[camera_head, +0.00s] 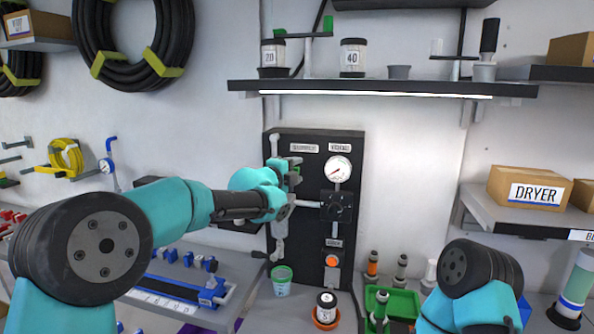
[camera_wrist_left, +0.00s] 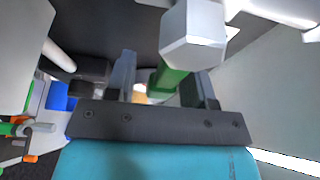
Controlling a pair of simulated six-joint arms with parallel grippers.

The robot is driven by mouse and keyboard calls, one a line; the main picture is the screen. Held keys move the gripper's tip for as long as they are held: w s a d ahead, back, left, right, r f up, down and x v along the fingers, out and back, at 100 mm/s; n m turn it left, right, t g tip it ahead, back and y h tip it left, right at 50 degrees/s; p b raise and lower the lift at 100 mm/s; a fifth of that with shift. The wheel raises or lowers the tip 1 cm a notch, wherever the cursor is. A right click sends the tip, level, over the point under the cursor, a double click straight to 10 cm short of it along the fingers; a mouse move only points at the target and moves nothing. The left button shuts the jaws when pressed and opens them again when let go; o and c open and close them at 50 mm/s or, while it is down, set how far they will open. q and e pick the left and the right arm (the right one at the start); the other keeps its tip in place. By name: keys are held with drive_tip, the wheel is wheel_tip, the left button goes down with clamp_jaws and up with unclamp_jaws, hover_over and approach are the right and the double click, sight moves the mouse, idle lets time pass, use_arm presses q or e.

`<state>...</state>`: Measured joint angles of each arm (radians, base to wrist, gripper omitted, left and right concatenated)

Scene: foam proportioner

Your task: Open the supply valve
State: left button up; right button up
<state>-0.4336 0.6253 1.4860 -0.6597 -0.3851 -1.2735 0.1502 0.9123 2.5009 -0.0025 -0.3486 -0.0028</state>
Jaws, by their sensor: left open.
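The dark proportioner panel (camera_head: 313,150) is mounted on the wall in the middle of the head view. A green-gripped supply valve handle (camera_head: 296,169) shows at its left, partly hidden by my left gripper (camera_head: 290,184). In the left wrist view the green grip (camera_wrist_left: 168,80) of the handle lies between the spread fingers of the left gripper (camera_wrist_left: 166,88), with a pale hexagonal end (camera_wrist_left: 194,38) in front. The fingers are open; I cannot tell whether either touches the grip. My right arm shows at the lower right, but its gripper is not clearly visible.
A gauge (camera_head: 338,169) and a black knob (camera_head: 336,207) sit right of the handle. A lit shelf (camera_head: 380,88) overhangs the panel.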

use_arm(q)
drive_tip(key=shift+w+d, duration=0.35)
drive_tip(key=shift+w, duration=0.05)
drive_tip(key=shift+c, duration=0.5)
clamp_jaws()
